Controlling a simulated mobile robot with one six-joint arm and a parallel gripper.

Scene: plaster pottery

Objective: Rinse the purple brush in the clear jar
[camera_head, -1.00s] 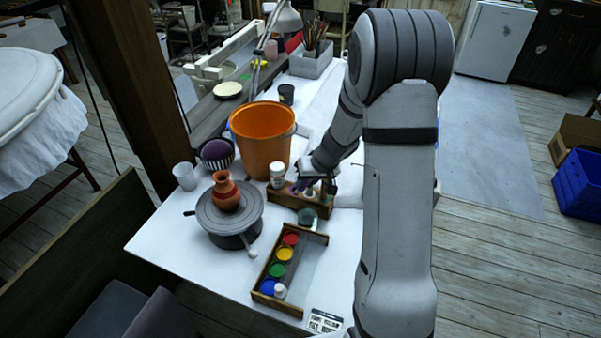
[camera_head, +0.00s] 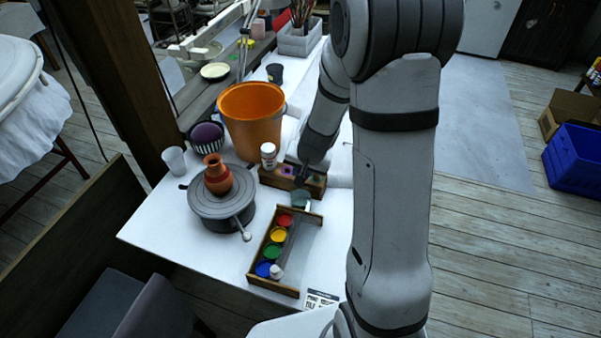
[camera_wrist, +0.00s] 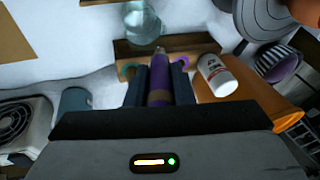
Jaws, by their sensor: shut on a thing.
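My gripper (camera_wrist: 158,72) is shut on the purple brush (camera_wrist: 158,82), whose handle lies between the two dark fingers in the wrist view. The brush's narrow end points up the picture, towards the clear jar (camera_wrist: 143,22). The jar looks clear with a greenish tint and stands just beyond a wooden box (camera_wrist: 196,46), apart from the brush in the picture. In the head view the jar (camera_head: 301,198) stands in front of the wooden box (camera_head: 312,186), and my gripper (camera_head: 298,170) is over that box. My arm partly hides the gripper there, and the brush's bristles are unclear.
A white bottle (camera_head: 268,156) stands by the box, with an orange bucket (camera_head: 252,125) behind it. A turntable (camera_head: 212,205) with a clay vase (camera_head: 216,176) is to the left. A paint tray (camera_head: 288,291) is in front. Bare white table lies right of the paint tray.

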